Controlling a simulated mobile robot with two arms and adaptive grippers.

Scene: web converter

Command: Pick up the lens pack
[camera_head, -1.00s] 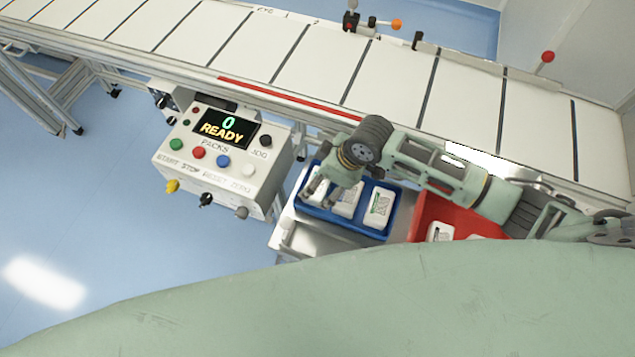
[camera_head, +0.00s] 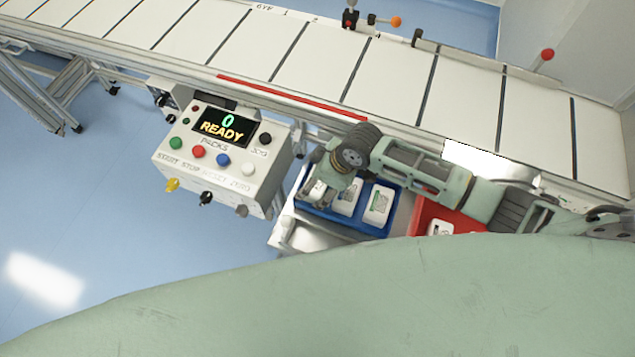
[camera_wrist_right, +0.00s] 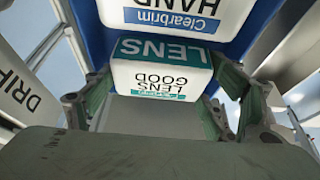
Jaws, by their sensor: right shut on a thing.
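The lens pack (camera_wrist_right: 162,75) is a white pack with a green band reading LENS and the words LENS GOOD, upside down in the right wrist view. My right gripper (camera_wrist_right: 168,100) is shut on it, one finger at each side. In the head view my right gripper (camera_head: 317,194) is at the left end of the blue tray (camera_head: 345,226), with a bit of the white pack showing between its fingers. I cannot tell whether the pack is clear of the tray floor. My left gripper is not in view.
Two other white packs stand in the blue tray, a middle one (camera_head: 346,198) and a right one (camera_head: 379,205). A red tray (camera_head: 424,212) with packs is to the right. A control box (camera_head: 222,160) reading READY stands left, and a conveyor (camera_head: 330,62) runs behind.

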